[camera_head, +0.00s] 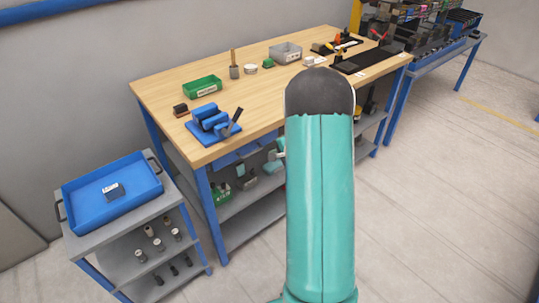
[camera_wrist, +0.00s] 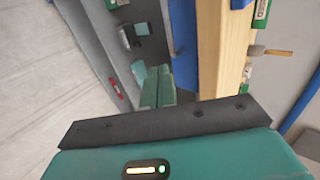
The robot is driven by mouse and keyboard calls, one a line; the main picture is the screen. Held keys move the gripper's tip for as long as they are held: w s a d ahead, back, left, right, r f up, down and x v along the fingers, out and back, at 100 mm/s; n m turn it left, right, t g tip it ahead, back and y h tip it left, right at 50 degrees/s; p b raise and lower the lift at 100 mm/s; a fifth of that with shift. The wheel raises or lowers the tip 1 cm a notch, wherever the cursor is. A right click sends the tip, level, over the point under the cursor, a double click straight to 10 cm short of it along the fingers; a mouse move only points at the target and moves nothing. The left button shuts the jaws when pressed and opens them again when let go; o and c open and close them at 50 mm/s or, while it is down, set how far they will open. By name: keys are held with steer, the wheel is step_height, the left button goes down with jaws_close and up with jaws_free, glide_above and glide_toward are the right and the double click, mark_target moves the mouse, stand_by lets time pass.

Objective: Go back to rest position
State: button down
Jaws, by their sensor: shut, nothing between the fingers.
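My arm (camera_head: 320,200), teal with a dark rounded joint at its top, rises through the middle of the head view in front of the workbench. In the wrist view my gripper (camera_wrist: 157,76) shows as two teal fingers close together, shut and empty. It points toward the lower shelves, beside the edge of the wooden bench top (camera_wrist: 222,50). In the head view most of the gripper is hidden behind my arm.
A cart with a blue tray (camera_head: 130,205) stands at left. Grey floor (camera_head: 430,200) at right is clear.

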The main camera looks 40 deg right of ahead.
steer(key=v, duration=0.6)
steer(key=s+a+r+n+g+y, duration=0.2)
steer(key=a+r+n, duration=0.3)
steer(key=a+r, duration=0.5)
steer(key=s+a+r+n+g+y, duration=0.15)
steer(key=a+r+n, duration=0.3)
steer(key=a, duration=1.05)
steer(key=s+a+r+n+h, duration=0.2)
steer(key=s+a+r+n, duration=0.1)
steer(key=s, duration=0.6)
steer(key=s+a+r+n+g+h, duration=0.1)
steer(key=s+a+r+n, duration=0.3)
steer(key=s, duration=0.5)
steer(key=shift+s+a+r+n+h, duration=0.15)
steer(key=shift+s+a+n+h, duration=0.1)
steer(key=shift+a+n+h, duration=0.4)
steer(key=shift+a, duration=0.15)
